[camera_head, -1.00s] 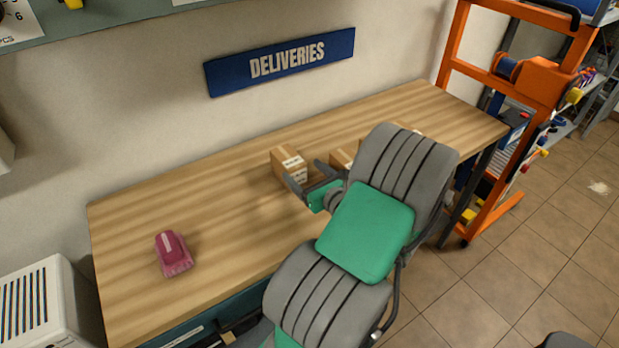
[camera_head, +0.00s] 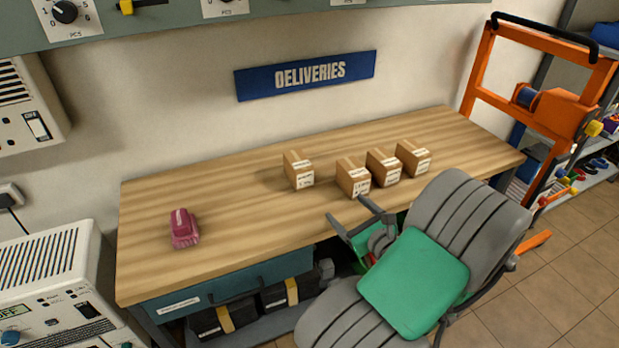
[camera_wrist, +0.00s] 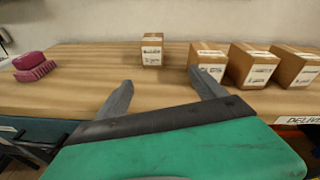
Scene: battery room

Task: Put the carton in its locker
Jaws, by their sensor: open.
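Several small brown cartons with white labels stand on the wooden table (camera_head: 235,205). One carton (camera_head: 298,169) stands apart at the left, and it also shows ahead in the wrist view (camera_wrist: 152,49). Three more stand in a row to its right: a near one (camera_head: 353,178), a middle one (camera_head: 383,168) and a far one (camera_head: 413,158). I cannot tell which carton the task means. My gripper (camera_head: 350,212) is open and empty at the table's front edge, apart from every carton. In the wrist view its fingers (camera_wrist: 162,90) point toward the table. No locker is clearly visible.
A pink brush-like object (camera_head: 184,228) lies on the table's left part. A blue DELIVERIES sign (camera_head: 306,75) hangs on the wall. An orange lifting frame (camera_head: 550,100) stands right of the table. Black bins (camera_head: 290,291) sit below. The table's middle left is clear.

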